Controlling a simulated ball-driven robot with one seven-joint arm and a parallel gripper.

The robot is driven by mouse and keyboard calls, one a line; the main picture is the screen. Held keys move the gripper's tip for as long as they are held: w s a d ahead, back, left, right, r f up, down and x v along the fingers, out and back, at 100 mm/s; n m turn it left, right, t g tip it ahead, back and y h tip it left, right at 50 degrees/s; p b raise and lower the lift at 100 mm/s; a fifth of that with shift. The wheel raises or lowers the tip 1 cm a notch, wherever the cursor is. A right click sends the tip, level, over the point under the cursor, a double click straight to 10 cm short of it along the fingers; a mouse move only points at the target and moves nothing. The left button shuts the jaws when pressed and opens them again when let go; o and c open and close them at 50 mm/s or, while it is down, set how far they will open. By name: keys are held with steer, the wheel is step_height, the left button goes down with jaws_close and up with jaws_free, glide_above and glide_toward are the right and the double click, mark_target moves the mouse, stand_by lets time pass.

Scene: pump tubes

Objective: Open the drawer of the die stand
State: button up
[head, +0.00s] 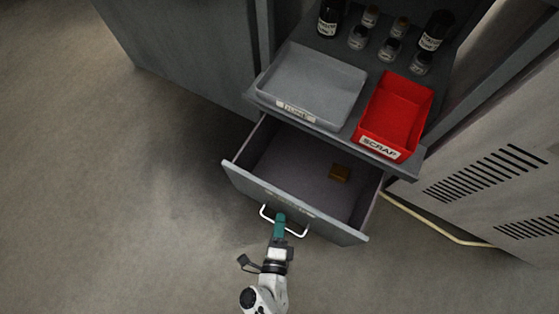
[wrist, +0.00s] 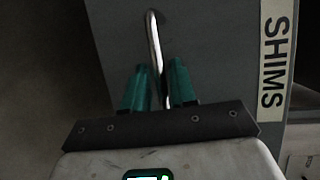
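The die stand's grey drawer (head: 250,186) is pulled well out in the head view, with its inside showing. Its bent metal handle (head: 298,234) is on the front face, and it also shows in the wrist view (wrist: 153,35). My gripper (head: 280,222) is at the middle of the handle. The exact contact is dark and partly hidden. A SHIMS label (wrist: 274,62) is on the drawer front to the right in the wrist view.
A vented cabinet (head: 485,180) stands at right. The floor (head: 110,200) in front and left is clear.

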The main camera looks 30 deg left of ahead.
steer(key=shift+o, duration=0.9)
steer(key=p+v, duration=0.2)
steer(key=v, duration=0.8)
steer(key=shift+s+d, duration=0.15)
steer(key=shift+s, duration=0.2)
